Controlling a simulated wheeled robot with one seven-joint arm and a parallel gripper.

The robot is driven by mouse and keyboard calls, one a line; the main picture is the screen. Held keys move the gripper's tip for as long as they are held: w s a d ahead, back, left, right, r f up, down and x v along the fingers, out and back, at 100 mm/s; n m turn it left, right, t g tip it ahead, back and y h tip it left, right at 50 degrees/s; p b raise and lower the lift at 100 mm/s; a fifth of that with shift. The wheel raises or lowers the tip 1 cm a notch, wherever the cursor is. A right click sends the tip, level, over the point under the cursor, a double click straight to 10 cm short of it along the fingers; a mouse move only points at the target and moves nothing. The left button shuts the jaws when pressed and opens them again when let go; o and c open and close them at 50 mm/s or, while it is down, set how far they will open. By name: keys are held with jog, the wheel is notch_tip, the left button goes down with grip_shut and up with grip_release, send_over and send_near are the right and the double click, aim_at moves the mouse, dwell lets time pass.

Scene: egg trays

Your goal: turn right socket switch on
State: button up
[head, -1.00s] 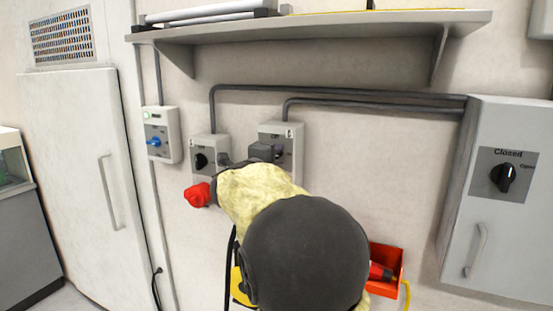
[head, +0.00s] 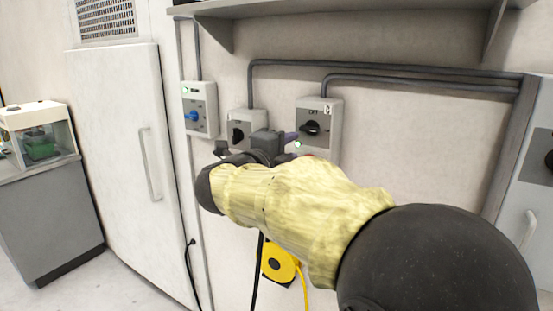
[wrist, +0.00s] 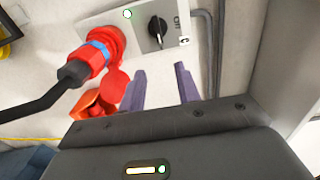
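The right socket box (head: 333,132) is on the wall, with a black rotary switch (head: 311,128) under a label that seems to read OFF. In the head view the switch handle lies about level. In the wrist view the switch (wrist: 157,31) is just beyond my fingertips, and a red plug with a blue ring (wrist: 97,54) sits in the box's red socket. My gripper (wrist: 159,69) is open and empty, its two purple fingers apart and pointing at the box. In the head view my gripper (head: 288,142) is left of and slightly below the switch. My arm hides the box's lower part.
A left socket box (head: 240,129) and a switch box with a blue knob (head: 198,109) are to the left. A shelf (head: 350,18) hangs above. A grey cabinet (head: 530,175) stands at the right. A yellow cable reel (head: 278,262) is below my arm.

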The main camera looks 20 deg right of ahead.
jog(key=v, duration=0.4)
jog(key=shift+s+a, duration=0.2)
jog(key=shift+a, duration=0.05)
